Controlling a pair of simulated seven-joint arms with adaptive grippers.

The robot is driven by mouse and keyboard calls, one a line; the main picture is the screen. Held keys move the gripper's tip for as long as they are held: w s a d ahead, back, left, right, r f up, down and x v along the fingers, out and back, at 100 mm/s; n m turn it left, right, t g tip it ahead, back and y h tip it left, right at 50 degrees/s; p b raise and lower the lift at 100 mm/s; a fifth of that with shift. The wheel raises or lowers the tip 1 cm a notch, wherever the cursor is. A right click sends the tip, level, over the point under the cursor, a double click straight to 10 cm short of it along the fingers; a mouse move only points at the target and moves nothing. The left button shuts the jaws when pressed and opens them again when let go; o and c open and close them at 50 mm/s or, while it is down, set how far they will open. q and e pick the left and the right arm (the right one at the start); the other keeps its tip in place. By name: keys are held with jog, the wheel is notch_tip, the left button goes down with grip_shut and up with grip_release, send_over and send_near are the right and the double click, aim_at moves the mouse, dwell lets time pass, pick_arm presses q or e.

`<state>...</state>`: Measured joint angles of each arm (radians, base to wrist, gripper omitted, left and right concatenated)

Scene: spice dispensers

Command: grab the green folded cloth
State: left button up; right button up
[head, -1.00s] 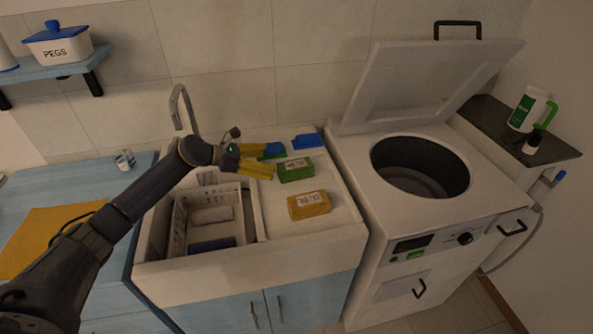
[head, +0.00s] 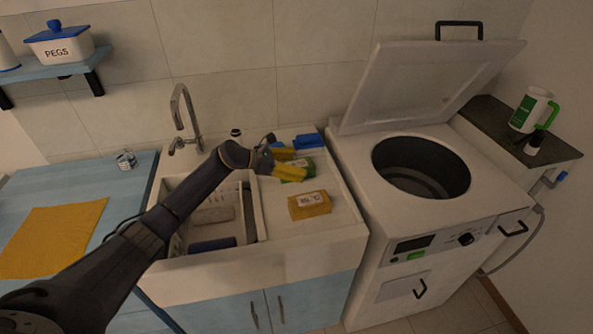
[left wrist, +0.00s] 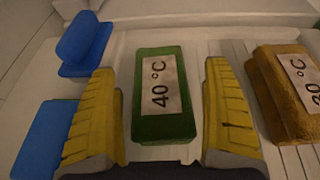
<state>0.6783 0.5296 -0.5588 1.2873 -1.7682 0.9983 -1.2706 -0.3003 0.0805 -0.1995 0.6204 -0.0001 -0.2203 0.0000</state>
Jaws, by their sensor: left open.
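The green folded cloth (left wrist: 166,122) carries a "40 °C" label and lies on the white sink drainboard. In the left wrist view it sits between the two yellow fingers of my open left gripper (left wrist: 164,125), with a gap on each side. In the head view the left gripper (head: 289,163) covers much of the green cloth (head: 305,166), and part of it shows beside the fingers. My right gripper is not in view.
A yellow folded cloth (head: 310,205) lies close in front of the green one; blue items (head: 308,141) lie behind. A crate (head: 250,235) stands in the sink. The open-lidded washer (head: 345,150) stands to the right. A yellow cloth (head: 55,237) lies on the left counter.

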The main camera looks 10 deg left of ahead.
pick_arm(q)
jog(key=shift+w+d+f, duration=0.25)
jog(key=shift+w+d, duration=0.1)
jog(key=shift+d, duration=0.2)
jog(key=shift+c, duration=0.4)
jog(key=c, duration=1.2)
jog(key=shift+c, duration=0.2)
